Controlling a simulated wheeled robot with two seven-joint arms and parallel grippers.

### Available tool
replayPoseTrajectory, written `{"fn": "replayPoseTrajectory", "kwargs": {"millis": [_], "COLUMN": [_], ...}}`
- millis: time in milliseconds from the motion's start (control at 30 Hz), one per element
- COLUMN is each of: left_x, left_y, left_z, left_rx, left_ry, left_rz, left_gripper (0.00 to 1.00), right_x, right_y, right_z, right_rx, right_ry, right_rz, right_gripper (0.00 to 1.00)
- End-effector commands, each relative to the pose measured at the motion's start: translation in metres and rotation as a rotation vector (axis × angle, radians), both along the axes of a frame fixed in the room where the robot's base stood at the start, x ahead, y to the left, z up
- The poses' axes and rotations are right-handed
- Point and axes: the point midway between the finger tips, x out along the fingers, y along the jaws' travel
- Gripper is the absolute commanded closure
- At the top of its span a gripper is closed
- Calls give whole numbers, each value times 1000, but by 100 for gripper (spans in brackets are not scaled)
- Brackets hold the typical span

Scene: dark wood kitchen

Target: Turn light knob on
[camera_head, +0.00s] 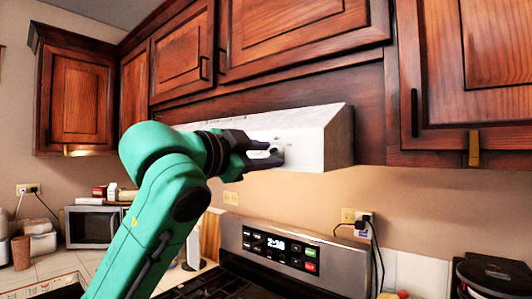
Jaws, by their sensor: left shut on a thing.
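The white range hood (310,133) is mounted under the wooden cabinets, with its sloped front facing me. My left gripper (277,153) is at the hood's front panel, its dark fingers shut on the small light knob (273,150). The knob is mostly hidden by the fingers, so its turned position cannot be told. My green left arm comes in from the lower left and covers the left part of the hood. My right gripper is not in view.
Wooden cabinets (295,35) hang above and beside the hood. Below is the stove's control panel (290,250) with a lit clock. A microwave (93,226) stands on the left counter. Plugs and cords (363,222) are on the wall at right. The space right of the gripper is clear.

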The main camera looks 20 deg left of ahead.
Motion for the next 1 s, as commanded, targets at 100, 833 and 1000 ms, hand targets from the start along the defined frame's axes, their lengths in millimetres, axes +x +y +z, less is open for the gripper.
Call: {"fn": "replayPoseTrajectory", "kwargs": {"millis": [100, 833, 1000], "left_x": [-1, -3, -29], "left_y": [0, 1, 12], "left_z": [1, 0, -4], "left_rx": [8, 7, 7], "left_ry": [-6, -5, -10], "left_rz": [-1, -1, 2], "left_gripper": [100, 29, 29], "right_x": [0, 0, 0], "right_y": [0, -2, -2], "right_z": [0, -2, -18], "right_rx": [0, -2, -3], "right_ry": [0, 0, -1], "right_rz": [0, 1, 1], "right_gripper": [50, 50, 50]}}
